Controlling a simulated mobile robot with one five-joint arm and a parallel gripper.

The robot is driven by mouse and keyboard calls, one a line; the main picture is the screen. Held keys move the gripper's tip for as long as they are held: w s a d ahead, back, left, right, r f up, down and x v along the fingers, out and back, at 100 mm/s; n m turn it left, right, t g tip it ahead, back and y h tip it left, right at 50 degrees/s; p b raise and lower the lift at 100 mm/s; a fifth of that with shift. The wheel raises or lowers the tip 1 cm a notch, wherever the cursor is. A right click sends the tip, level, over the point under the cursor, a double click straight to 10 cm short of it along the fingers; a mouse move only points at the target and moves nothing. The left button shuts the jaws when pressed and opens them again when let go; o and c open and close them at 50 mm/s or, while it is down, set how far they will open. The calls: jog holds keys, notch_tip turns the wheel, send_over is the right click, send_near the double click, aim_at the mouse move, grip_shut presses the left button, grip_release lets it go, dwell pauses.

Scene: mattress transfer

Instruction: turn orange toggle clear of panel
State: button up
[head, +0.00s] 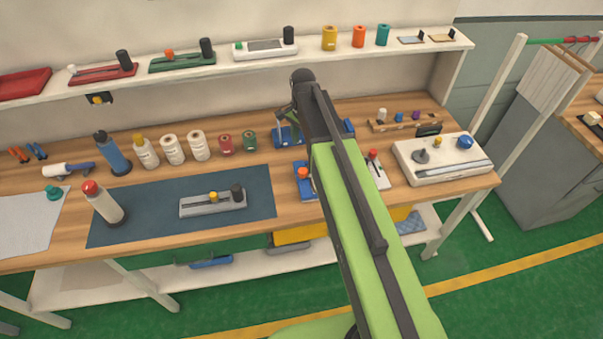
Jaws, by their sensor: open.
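An orange round toggle (303,173) stands on a small blue panel (309,192) on the wooden bench, just left of my green arm, which hides part of the panel's right side. Another orange knob (169,54) sits on a green device on the upper shelf. My gripper (284,113) is small and dark at the far end of my arm, over the back of the bench, beyond the blue panel and apart from the orange toggle. It looks open and I see nothing held in it. The toggle's exact angle is too small to read.
A grey device (212,203) lies on a dark blue mat (140,220) to the left. A white device with a blue knob (443,158) stands at the right. A small red-knobbed panel (377,172) lies right of my arm. Bottles and spools stand at the back left.

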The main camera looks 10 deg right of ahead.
aim_at(303, 171)
notch_tip(303, 171, down, 14)
jog(key=b, duration=1.2)
jog(key=shift+b, duration=0.3)
jog(key=shift+r, duration=0.1)
grip_shut()
